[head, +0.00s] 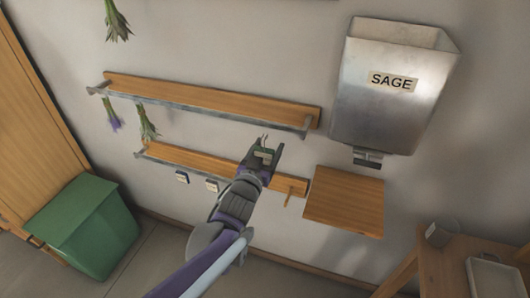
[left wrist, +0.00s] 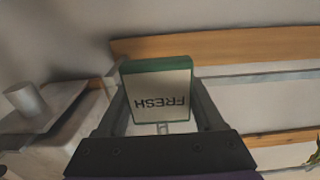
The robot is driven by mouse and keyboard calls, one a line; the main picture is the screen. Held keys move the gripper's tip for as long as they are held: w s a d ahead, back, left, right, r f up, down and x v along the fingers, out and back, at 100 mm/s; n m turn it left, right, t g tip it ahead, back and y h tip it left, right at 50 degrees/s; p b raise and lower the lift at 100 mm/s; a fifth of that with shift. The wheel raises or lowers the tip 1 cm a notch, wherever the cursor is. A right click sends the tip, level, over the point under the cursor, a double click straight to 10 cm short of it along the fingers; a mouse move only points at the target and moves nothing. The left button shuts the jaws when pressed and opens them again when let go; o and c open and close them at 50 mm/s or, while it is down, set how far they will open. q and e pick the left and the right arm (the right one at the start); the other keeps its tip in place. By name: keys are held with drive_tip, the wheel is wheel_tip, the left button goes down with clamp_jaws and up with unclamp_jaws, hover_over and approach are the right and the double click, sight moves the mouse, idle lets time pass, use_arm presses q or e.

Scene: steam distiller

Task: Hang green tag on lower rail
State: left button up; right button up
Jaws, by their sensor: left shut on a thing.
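My left gripper (head: 264,153) is shut on the green tag, a small block with a green edge and a pale face reading FRESH. In the left wrist view the tag (left wrist: 157,92) sits between the fingers, its lettering upside down. In the head view the tag (head: 263,156) is small and partly hidden by the fingers. The gripper appears in front of the right part of the lower rail (head: 200,160), a wooden board with a metal bar. I cannot tell whether the tag touches the rail. My right gripper is not in view.
Two small tags (head: 182,177) (head: 212,186) hang at the lower rail. The upper rail (head: 200,94) holds herb bunches at its left. A metal SAGE hopper (head: 385,105) and wooden shelf (head: 343,203) are at right. A green bin (head: 85,225) stands left.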

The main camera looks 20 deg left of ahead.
use_arm(q)
drive_tip(key=shift+w+d, duration=0.1)
drive_tip(key=shift+w, duration=2.6)
drive_tip(key=shift+w, duration=0.4)
drive_tip(key=shift+w, duration=1.25)
drive_tip(key=shift+w, duration=0.1)
drive_tip(key=shift+f+b, duration=0.6)
drive_tip(key=shift+f, duration=0.25)
drive_tip(key=o, duration=1.3)
drive_tip(key=shift+o, duration=0.2)
